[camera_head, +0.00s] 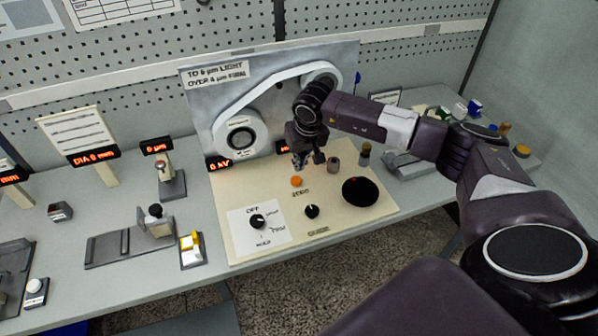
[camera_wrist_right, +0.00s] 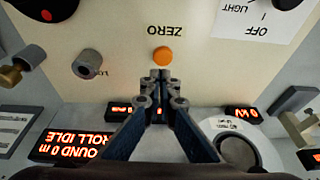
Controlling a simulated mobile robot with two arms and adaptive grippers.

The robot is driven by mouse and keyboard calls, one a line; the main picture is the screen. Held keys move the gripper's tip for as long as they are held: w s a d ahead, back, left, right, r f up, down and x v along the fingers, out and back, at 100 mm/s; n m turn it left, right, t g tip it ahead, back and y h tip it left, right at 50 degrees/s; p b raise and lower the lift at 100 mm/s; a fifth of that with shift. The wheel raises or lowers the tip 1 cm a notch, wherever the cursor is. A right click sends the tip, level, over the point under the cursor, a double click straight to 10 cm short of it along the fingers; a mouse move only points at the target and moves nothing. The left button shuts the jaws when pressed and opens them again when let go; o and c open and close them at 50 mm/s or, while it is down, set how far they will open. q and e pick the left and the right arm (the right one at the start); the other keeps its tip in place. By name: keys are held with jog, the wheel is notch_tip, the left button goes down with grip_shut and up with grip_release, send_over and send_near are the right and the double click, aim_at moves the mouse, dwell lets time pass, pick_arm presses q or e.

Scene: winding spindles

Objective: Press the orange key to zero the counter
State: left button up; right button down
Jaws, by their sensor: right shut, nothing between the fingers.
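The orange key (camera_head: 296,181) is a small round button on the cream panel (camera_head: 350,226), beside the printed word ZERO. In the right wrist view the orange key (camera_wrist_right: 163,55) lies just beyond the fingertips, with ZERO printed behind it. My right gripper (camera_head: 308,161) is above the panel, close to the key and slightly toward the back. Its fingers are shut and empty in the right wrist view (camera_wrist_right: 160,78). A gap between fingertips and key shows in the head view, though its height is hard to judge. My left gripper is not in view.
A rotary knob (camera_head: 258,221), a smaller black knob (camera_head: 312,211) and a black disc (camera_head: 360,192) are on the panel. A grey knob (camera_head: 334,164) stands right of my gripper. An upright board with a belt (camera_head: 270,98) rises behind. Lit displays (camera_wrist_right: 75,146) show in the wrist view.

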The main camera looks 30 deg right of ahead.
pick_arm(q)
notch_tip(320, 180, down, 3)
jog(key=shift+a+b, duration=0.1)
jog(key=shift+b, duration=0.9)
pick_arm(e)
jog(key=v, duration=0.8)
jog(key=shift+w+a, duration=0.1)
